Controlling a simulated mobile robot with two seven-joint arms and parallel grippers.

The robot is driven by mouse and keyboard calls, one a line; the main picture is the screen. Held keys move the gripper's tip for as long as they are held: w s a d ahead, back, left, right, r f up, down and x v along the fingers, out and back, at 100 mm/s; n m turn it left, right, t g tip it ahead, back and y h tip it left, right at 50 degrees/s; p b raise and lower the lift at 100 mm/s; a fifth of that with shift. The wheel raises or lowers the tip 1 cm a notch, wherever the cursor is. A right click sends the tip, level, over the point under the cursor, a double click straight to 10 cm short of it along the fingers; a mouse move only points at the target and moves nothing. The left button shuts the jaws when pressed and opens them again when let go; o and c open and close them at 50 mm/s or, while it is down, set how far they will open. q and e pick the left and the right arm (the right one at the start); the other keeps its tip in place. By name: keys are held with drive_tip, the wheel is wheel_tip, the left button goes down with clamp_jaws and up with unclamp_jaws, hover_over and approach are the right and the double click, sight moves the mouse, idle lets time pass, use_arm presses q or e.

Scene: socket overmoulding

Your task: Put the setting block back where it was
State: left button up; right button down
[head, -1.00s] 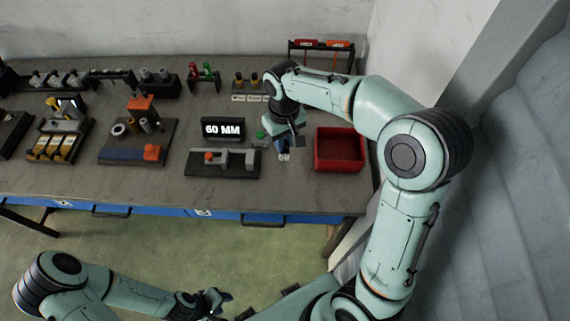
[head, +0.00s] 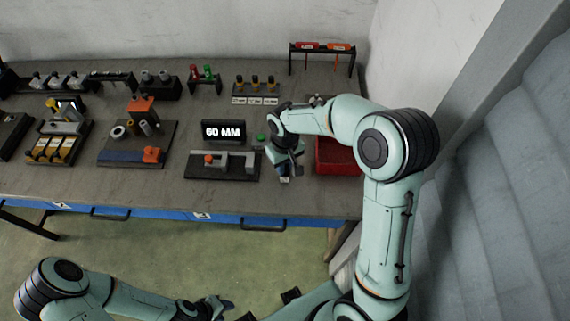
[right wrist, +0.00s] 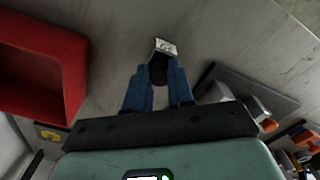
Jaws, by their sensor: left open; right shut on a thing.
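My right gripper (head: 285,170) is over the table's front part, between the gauge fixture and the red bin. It is shut on the setting block (right wrist: 162,47), a small dark piece with a white, marked face; the marking is too small to read. In the right wrist view the two blue fingers (right wrist: 159,68) close on its dark part, and the white face sticks out beyond them. I cannot tell whether it touches the table. My left gripper (head: 215,307) is open and empty, low at the bottom of the head view, away from the table.
The gauge fixture (head: 222,171) with an orange knob and grey blocks stands left of my right gripper, a "60 MM" display (head: 223,131) behind it. The red bin (head: 336,168) is close on the right. A rack with gold-topped pieces (head: 254,90) and a tool stand (head: 322,45) stand behind.

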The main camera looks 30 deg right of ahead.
drive_tip(key=shift+f, duration=0.1)
drive_tip(key=c, duration=1)
unclamp_jaws()
use_arm(q)
drive_tip(key=shift+s+f, duration=0.1)
drive_tip(key=shift+f, duration=0.05)
drive_tip(key=shift+w+r+p, duration=0.55)
drive_tip(key=shift+w+r, duration=0.15)
drive_tip(key=shift+r, duration=0.15)
use_arm(e)
wheel_tip(320, 180, up, 12)
drive_tip(key=shift+r, duration=0.15)
